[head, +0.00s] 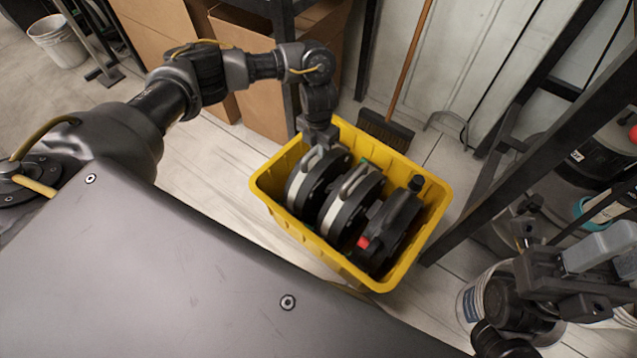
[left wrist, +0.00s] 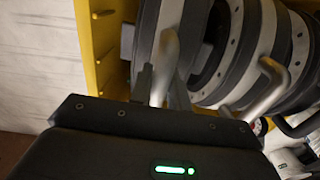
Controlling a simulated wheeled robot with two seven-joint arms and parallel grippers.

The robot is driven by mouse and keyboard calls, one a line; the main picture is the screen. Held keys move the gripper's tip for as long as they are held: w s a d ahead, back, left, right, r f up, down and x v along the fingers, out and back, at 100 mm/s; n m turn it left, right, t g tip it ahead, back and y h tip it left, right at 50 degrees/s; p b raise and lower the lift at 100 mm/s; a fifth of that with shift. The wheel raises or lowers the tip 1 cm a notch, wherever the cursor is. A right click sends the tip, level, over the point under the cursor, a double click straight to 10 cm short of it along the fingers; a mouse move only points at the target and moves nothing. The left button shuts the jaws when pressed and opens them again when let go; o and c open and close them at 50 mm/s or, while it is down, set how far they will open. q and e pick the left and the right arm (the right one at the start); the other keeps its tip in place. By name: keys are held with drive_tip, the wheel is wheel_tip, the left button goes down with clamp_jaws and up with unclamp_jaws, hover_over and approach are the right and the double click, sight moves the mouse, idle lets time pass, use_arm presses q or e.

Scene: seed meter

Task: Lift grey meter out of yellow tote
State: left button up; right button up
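The yellow tote (head: 345,268) stands on the floor and holds three dark, round meters side by side. The leftmost meter (head: 305,186), black with a light grey band, is at the tote's left end, low in the tote. My left gripper (head: 318,148) is over it, pointing down. In the left wrist view the fingers (left wrist: 161,92) lie close on both sides of its grey bar handle (left wrist: 168,55) and look shut on it. My right gripper (head: 540,275) is at the lower right, away from the tote; its fingertips are unclear.
The middle meter (head: 350,205) and a black meter (head: 388,235) with a red part sit close beside it. Cardboard boxes (head: 245,40) and a broom (head: 385,128) stand behind the tote. A dark rack post (head: 500,150) is at its right. A white bucket (head: 470,305) is under my right gripper.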

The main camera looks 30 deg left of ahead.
use_arm(q)
clamp_jaws()
idle(0.9)
drive_tip(key=shift+w+r, duration=0.15)
